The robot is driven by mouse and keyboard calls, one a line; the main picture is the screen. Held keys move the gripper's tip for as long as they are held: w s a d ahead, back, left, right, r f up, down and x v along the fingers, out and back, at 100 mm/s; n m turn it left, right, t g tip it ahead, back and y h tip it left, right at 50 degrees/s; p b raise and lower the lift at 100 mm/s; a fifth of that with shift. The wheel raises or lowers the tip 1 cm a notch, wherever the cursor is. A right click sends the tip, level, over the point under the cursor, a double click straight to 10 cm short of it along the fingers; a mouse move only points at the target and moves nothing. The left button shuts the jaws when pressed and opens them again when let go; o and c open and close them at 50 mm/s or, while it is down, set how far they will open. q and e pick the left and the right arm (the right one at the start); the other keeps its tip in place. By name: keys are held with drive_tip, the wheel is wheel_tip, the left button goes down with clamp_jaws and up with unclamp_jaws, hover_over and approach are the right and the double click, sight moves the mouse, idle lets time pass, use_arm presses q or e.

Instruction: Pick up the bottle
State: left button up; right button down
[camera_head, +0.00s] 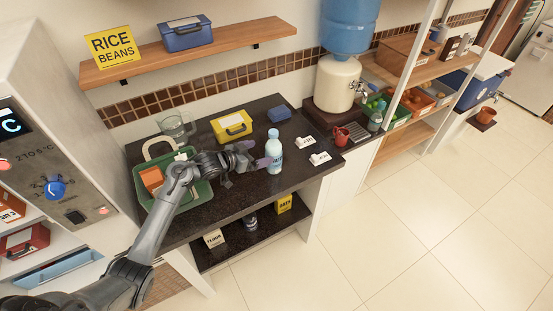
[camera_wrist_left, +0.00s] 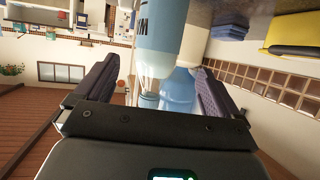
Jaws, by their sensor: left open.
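The bottle (camera_head: 274,152) is pale blue with a white cap and a light label, and it stands upright near the front edge of the dark counter (camera_head: 228,201). My left gripper (camera_head: 257,155) is open just to the left of the bottle, with its fingers toward it. In the left wrist view the bottle (camera_wrist_left: 160,35) appears in the gap between the two dark fingers (camera_wrist_left: 158,90). Room shows on both sides of it, and I cannot tell whether it is fully between them. My right gripper is in neither view.
A yellow box (camera_head: 232,127), a glass jug (camera_head: 177,126) and a green basket (camera_head: 143,185) are behind and left of the bottle. A wooden shelf (camera_head: 235,45) hangs above.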

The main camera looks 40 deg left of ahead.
sight(266, 150)
use_arm(q)
drive_tip(key=x, duration=0.3)
drive_tip(key=shift+w+d, duration=0.1)
drive_tip(key=shift+w, duration=0.2)
drive_tip(key=shift+d+b+x, duration=0.1)
drive_tip(key=shift+b+x, duration=0.05)
drive_tip(key=shift+x, duration=1)
drive_tip(key=shift+d+b+x, duration=0.15)
drive_tip(key=shift+x, duration=1)
drive_tip(key=shift+w+f, duration=0.3)
drive_tip(key=shift+w, duration=0.2)
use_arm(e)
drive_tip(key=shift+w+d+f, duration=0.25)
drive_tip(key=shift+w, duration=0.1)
use_arm(q)
drive_tip(key=c, duration=1.4)
drive_tip(key=shift+r, duration=0.1)
drive_tip(key=shift+c, duration=0.5)
